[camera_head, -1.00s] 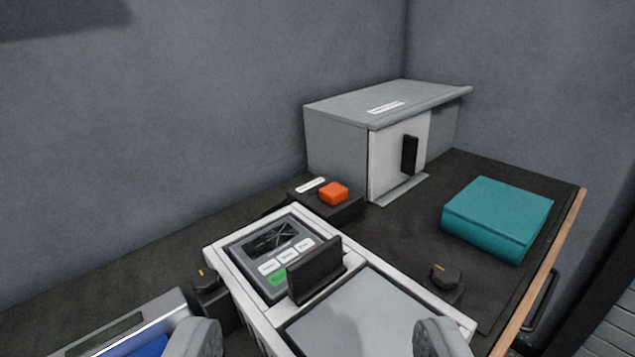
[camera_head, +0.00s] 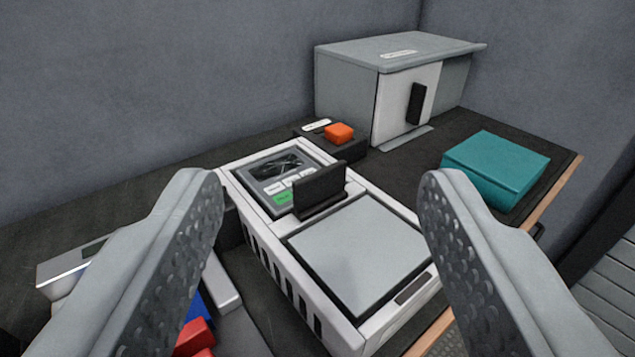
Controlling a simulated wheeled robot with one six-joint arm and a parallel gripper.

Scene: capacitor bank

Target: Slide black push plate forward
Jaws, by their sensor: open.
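The black push plate (camera_head: 320,188) stands upright across the top of a white device (camera_head: 262,225), between its grey button panel and a flat light-grey surface (camera_head: 362,252). My gripper (camera_head: 328,185) is open, with one grey finger at the left of the picture and one at the right. In the picture the plate lies between the two fingers, farther from the camera; neither finger appears to touch it. The fingers hide parts of the bench on both sides.
A grey cabinet (camera_head: 345,88) with a black handle stands at the back. An orange button (camera_head: 339,132) on a black base sits before it. A teal box (camera_head: 496,168) lies at right near the wooden bench edge. Red and blue items (camera_head: 195,338) show at lower left.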

